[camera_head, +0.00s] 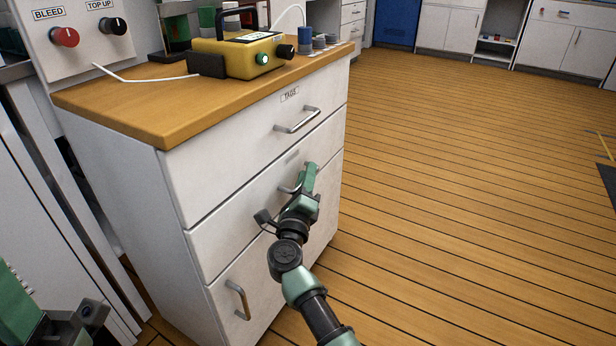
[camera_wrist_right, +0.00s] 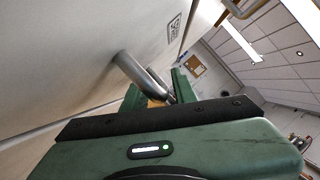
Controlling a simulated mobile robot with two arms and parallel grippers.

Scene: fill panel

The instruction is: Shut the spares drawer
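The white cabinet has a top drawer (camera_head: 262,140) labelled TAGS, a middle drawer (camera_head: 235,222) and a front with a handle below. The middle drawer's label (camera_head: 292,156) is too small to read, so I cannot confirm it is the spares drawer. Its front looks flush or nearly flush with the cabinet. My right gripper (camera_head: 304,182) is at the middle drawer's handle (camera_head: 288,189), partly covering it. In the right wrist view the metal handle (camera_wrist_right: 140,75) reaches between the green fingers (camera_wrist_right: 158,94), which look apart. My left gripper (camera_head: 88,316) is at the lower left, away from the cabinet; its fingers are unclear.
The wooden countertop (camera_head: 130,108) holds a yellow device (camera_head: 240,55) with a white cable. A panel (camera_head: 85,40) with BLEED and TOP UP knobs stands behind it. The plank floor (camera_head: 460,200) to the right is clear. A lower handle (camera_head: 238,298) sticks out below.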

